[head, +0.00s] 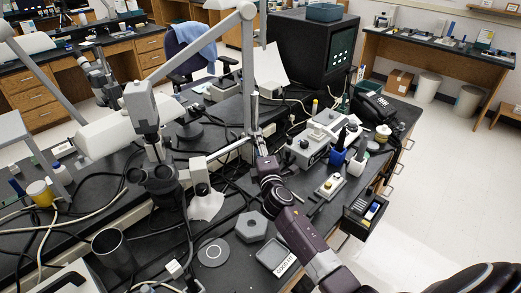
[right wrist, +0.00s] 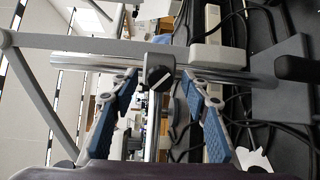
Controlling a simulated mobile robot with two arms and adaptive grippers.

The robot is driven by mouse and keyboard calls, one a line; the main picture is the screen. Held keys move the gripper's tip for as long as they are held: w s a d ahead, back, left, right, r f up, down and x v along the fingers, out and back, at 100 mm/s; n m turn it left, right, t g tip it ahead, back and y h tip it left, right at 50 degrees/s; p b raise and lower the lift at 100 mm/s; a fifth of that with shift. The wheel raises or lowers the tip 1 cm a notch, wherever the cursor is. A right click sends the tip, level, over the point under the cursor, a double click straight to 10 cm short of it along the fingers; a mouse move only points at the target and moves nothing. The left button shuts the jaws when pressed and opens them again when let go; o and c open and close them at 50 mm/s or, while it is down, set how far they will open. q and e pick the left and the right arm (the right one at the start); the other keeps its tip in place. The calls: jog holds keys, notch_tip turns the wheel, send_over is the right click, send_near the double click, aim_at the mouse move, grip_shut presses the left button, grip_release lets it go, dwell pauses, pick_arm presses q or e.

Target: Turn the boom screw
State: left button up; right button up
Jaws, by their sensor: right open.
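The boom screw is a dark knob (right wrist: 158,73) on a collar around a silver boom tube (right wrist: 90,62) in the right wrist view. My right gripper (right wrist: 165,88) is open, with one blue-padded finger on each side of the knob. A clear gap shows between the knob and each finger, and the tips reach near the tube. The screw is too small and too covered to make out there. My left gripper is not in view.
A microscope (head: 155,130) hangs from the boom on the left. A grey control box (head: 308,148), a blue cup (head: 337,158), a hexagonal block (head: 251,226) and a small tray (head: 277,258) are on the bench around my right arm. Cables run across the bench.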

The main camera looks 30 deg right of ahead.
jog(key=v, duration=1.2)
